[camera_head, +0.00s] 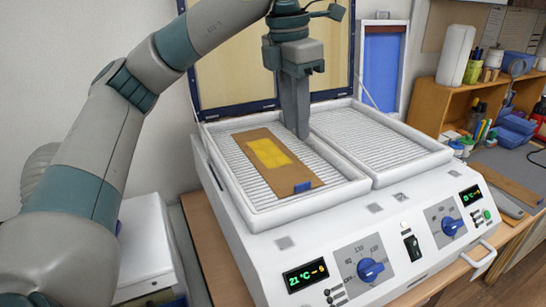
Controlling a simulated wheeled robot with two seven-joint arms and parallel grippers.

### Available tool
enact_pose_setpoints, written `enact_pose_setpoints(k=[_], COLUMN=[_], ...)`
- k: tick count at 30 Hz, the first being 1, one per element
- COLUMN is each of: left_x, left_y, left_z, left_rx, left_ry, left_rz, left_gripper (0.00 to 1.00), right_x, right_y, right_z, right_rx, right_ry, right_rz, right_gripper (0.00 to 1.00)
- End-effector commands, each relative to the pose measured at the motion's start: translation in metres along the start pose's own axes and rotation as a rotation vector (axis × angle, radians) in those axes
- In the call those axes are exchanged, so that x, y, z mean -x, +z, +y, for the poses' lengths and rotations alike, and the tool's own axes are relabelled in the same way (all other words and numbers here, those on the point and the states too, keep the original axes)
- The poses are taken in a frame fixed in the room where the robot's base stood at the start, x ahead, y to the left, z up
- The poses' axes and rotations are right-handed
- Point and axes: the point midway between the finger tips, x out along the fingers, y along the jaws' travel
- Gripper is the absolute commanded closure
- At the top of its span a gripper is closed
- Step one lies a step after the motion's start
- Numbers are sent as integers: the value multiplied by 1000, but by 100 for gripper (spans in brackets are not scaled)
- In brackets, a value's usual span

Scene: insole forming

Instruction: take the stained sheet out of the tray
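The stained sheet (295,174) is a brown rectangle with a yellow patch on it and a small blue piece at its near end. It lies on the ribbed floor of the left tray (340,190) of the white machine. My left gripper (302,135) points down over the right side of this tray, just right of the sheet's far part. It seems apart from the sheet. Its fingers overlap in this view, so I cannot tell if they are open, and I see nothing held. My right gripper is not in view.
The right tray (438,153) is empty. The machine's raised lid (229,70) stands behind the left tray. Blue knobs and displays line the front. A wooden shelf (427,92) with bottles and pens stands at right; another brown sheet (507,183) lies on the bench there.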

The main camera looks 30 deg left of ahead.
Motion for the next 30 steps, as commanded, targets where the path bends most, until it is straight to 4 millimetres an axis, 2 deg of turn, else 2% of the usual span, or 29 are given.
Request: enact_pose_setpoints(k=[16,21,30], left_x=[-81,-91,-91], left_y=[0,0,0], left_z=[0,0,0], left_rx=[0,1,1], left_ry=[0,1,1], left_rz=[3,-1,-1], left_gripper=[73,73,73], right_x=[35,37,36], right_y=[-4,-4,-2], right_z=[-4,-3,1], right_rx=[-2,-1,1], right_ry=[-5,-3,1], right_rz=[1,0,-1], right_gripper=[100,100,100])
